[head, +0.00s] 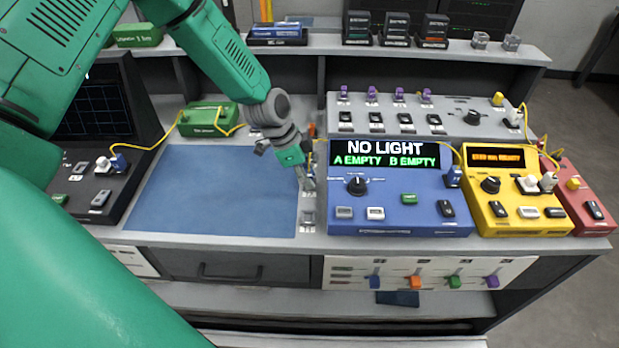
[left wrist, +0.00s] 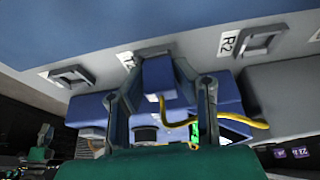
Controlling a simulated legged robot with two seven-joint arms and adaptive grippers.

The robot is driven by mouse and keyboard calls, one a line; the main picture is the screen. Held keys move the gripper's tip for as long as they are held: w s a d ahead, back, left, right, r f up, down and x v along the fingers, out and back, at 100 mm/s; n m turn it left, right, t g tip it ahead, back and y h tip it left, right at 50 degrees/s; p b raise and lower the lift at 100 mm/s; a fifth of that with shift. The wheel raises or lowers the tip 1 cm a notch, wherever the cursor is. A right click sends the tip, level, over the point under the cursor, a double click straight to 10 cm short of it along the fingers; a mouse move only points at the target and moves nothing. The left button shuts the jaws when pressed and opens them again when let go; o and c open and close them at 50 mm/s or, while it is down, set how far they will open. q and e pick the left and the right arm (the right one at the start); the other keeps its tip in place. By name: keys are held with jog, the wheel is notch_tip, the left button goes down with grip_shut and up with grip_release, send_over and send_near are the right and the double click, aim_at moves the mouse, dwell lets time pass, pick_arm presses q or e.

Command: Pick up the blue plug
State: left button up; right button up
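A blue plug (left wrist: 158,78) sits between the two fingers of my left gripper in the left wrist view, in front of the middle holder of a row. My left gripper (left wrist: 160,95) has one finger on each side of the plug. I cannot tell whether the fingers touch it. In the head view my left gripper (head: 307,184) points down at the row of small holders (head: 308,218) between the blue mat and the blue box. The plug is hard to make out there. My right gripper is not in view.
The blue mat (head: 228,192) lies clear left of the gripper. The blue box (head: 400,195), reading NO LIGHT, stands close on the right. Beyond it are a yellow box (head: 510,190) and a red one (head: 580,205). A green case (head: 208,118) stands behind the mat.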

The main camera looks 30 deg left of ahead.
aim_at(311, 173)
pick_arm(q)
jog(key=shift+a, duration=0.3)
jog(key=shift+w+d+r, duration=0.1)
jog(key=shift+d+r, duration=0.05)
jog(key=shift+d, duration=0.25)
jog(key=shift+d+r, duration=0.15)
jog(key=shift+r, duration=0.2)
jog(key=r, duration=0.8)
jog(key=shift+a+r, duration=0.2)
jog(key=shift+a, duration=0.1)
jog(key=shift+d+r, duration=0.15)
jog(key=shift+r, duration=0.2)
jog(key=shift+d, duration=0.2)
grip_shut()
